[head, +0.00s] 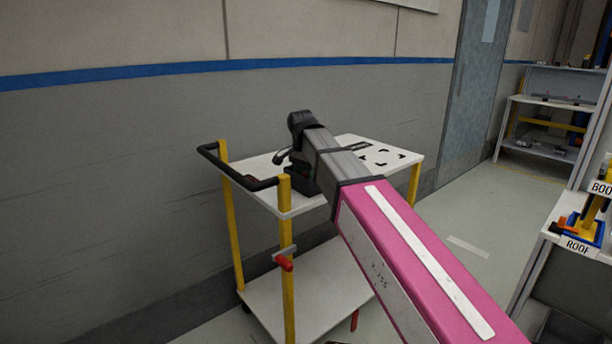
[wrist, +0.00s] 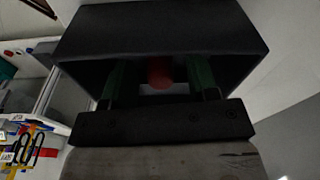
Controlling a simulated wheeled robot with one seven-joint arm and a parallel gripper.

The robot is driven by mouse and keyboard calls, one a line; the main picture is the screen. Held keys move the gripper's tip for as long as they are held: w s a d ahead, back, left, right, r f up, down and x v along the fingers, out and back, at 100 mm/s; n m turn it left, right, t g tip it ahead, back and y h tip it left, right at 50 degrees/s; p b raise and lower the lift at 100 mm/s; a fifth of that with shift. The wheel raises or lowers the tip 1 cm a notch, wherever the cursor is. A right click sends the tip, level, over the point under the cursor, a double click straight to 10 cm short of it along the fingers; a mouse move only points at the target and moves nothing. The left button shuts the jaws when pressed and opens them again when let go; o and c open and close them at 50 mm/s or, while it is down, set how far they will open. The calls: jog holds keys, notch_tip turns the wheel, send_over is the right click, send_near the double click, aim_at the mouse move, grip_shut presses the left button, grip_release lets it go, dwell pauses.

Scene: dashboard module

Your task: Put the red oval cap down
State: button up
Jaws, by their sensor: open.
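The red oval cap (wrist: 160,72) shows in the wrist view as a small rounded red shape between my fingers. Only part of it shows, so its oval outline cannot be made out. My gripper (wrist: 158,84) is open, with a green finger on each side of the cap and a dark gap between each finger and the red. In the head view my arm reaches over the white top of the cart (head: 252,196), and its dark end is above or at that top. The fingers and the cap cannot be made out there.
The cart has yellow posts and a black handle (head: 262,184) at its left. Dark printed marks (head: 385,157) lie on its top, at the right. A grey wall stands behind it. A shelf with labelled bins (head: 580,247) is at the right. Open floor lies between.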

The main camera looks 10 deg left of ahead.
notch_tip(320, 180, up, 12)
jog(key=s, duration=0.1)
jog(key=shift+a+f, duration=0.15)
jog(key=shift+a, duration=0.2)
jog(key=shift+s, duration=0.1)
